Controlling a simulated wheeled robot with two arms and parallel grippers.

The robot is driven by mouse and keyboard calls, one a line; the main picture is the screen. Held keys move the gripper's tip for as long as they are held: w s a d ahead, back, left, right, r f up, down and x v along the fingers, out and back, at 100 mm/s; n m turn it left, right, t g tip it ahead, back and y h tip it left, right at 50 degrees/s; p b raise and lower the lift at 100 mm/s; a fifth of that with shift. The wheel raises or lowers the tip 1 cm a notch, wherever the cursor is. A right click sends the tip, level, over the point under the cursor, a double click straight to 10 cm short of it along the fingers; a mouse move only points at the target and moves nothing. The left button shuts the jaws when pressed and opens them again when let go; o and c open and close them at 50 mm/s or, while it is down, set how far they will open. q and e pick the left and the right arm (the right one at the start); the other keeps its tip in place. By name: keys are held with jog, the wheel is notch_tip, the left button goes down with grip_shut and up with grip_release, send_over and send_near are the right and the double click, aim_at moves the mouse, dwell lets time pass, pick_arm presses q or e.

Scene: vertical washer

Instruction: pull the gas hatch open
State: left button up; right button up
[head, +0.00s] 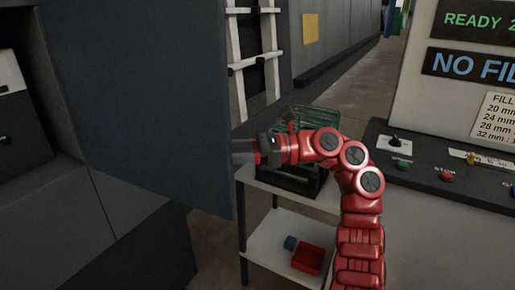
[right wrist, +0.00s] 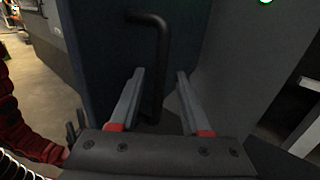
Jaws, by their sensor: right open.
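The gas hatch is a large dark blue panel (head: 150,90) filling the left-centre of the head view. It also shows behind the fingers in the right wrist view (right wrist: 105,40). A dark bent bar handle (right wrist: 160,60) shows in front of the panel; in the head view I cannot make it out. My right gripper (head: 243,152) points left at the panel's right edge. In the right wrist view my right gripper (right wrist: 158,88) is open, with the handle's lower part between its fingers. I cannot tell whether they touch. My left gripper is out of view.
A control panel (head: 440,170) stands at right. Grey cabinets (head: 100,230) are at left. A white ladder (head: 237,65) stands behind.

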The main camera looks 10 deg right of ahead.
jog(key=d, duration=1.7)
jog(key=shift+d, duration=0.15)
